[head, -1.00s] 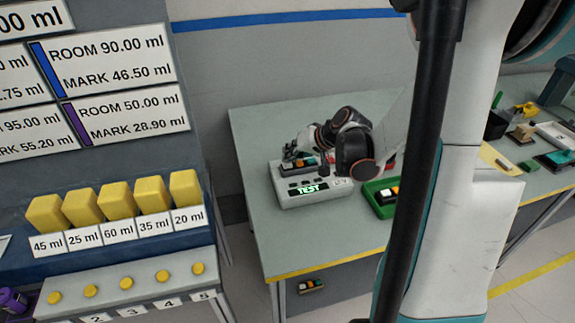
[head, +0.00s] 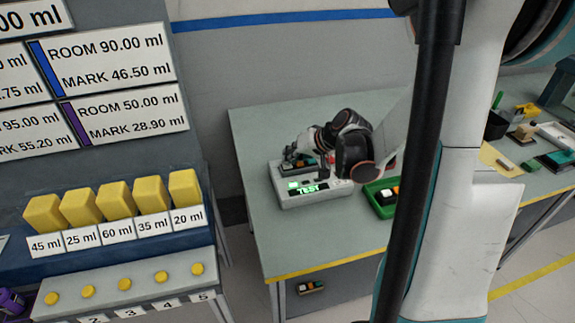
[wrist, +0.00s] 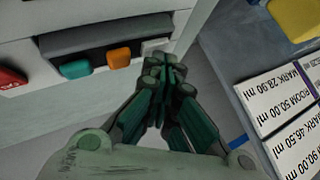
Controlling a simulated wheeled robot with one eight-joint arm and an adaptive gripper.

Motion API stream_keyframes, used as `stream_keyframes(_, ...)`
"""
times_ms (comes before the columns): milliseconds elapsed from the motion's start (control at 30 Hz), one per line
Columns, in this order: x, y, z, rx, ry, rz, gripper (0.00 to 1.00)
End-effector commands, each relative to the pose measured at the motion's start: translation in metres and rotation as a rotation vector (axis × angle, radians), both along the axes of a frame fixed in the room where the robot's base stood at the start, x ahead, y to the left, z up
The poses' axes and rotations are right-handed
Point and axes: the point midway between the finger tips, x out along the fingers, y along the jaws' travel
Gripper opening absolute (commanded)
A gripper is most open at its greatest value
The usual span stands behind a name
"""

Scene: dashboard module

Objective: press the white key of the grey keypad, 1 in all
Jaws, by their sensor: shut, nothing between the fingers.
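The grey keypad (wrist: 100,38) sits on the light dashboard module (head: 290,201) and shows at the upper left of the wrist view. Its keys in a row are teal (wrist: 76,69), orange (wrist: 119,55) and white (wrist: 154,46). My gripper (wrist: 165,68) is shut and empty. Its fingertips are beside the white key in the picture and partly overlap its edge. I cannot tell whether they touch it. In the head view my wrist and arm partly hide the keypad. The module's display reads TEST (head: 309,189), with a green lit patch (head: 293,185) at its left.
A red button (wrist: 10,80) is left of the keypad. A green tray (head: 379,209) with colored keys lies right of the module. The table's front left (head: 270,245) is clear. A panel with yellow blocks (head: 115,199) stands at left.

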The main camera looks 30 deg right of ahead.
Motion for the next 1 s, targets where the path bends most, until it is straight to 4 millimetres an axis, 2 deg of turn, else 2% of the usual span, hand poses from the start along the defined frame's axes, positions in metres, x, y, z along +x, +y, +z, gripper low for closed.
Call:
stream_keyframes(367, 0.0, 0.0, 0.001, 0.0, 0.001, 0.001, 0.0)
stream_keyframes(733, 0.0, 0.0, 0.018, 0.0, 0.0, 0.0, 0.0)
stream_keyframes(1000, 0.0, 0.0, 0.017, 0.0, 0.0, 0.0, 0.0)
